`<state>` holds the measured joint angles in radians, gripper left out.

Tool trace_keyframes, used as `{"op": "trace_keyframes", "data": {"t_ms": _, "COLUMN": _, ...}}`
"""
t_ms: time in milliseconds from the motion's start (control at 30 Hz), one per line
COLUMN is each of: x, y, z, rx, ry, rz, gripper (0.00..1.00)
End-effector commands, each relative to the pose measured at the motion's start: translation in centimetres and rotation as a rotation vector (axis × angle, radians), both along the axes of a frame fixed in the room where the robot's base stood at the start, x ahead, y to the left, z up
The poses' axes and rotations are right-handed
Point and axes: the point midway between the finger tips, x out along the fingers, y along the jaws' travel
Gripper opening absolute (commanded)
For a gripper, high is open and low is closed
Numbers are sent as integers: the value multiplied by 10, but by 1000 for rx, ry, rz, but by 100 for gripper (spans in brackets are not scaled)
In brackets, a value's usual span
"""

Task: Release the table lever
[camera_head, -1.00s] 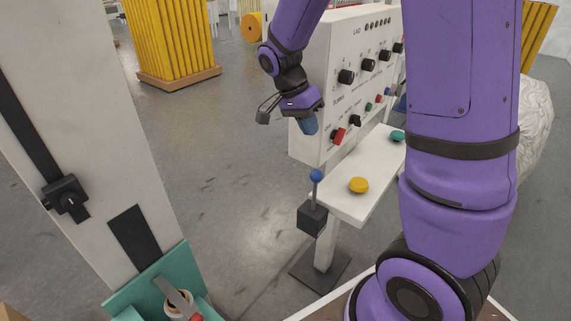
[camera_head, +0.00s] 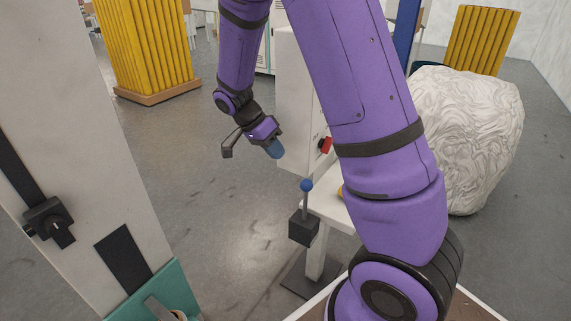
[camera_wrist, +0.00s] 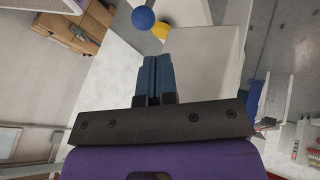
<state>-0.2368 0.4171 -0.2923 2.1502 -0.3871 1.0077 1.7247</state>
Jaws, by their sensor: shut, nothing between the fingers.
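The table lever (camera_head: 306,196) has a blue ball knob on a thin rod rising from a dark box at the left end of the small white table (camera_head: 338,216). It stands nearly upright in the head view. My gripper (camera_head: 275,151) is above and left of the knob, apart from it, with its blue fingers closed and empty. In the wrist view, the blue knob (camera_wrist: 143,18) shows beyond the closed fingertips (camera_wrist: 154,62), toward the top and slightly left. The yellow button (camera_wrist: 161,30) is beside it there.
The white control panel (camera_head: 298,110) with a red knob (camera_head: 325,145) stands behind the table. My arm covers much of the panel and table. A grey post with a black slider (camera_head: 47,218) is at left. Open floor lies between.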

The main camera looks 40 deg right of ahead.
Motion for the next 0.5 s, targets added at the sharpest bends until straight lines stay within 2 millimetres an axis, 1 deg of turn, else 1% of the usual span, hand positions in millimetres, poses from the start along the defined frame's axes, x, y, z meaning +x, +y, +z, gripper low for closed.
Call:
{"op": "trace_keyframes", "data": {"t_ms": 300, "x": -20, "y": -21, "z": -43, "rx": 1, "ry": 5, "rz": -1, "gripper": 0}}
{"op": "trace_keyframes", "data": {"t_ms": 500, "x": -30, "y": -32, "z": -66, "rx": 0, "ry": 3, "rz": -1, "gripper": 0}}
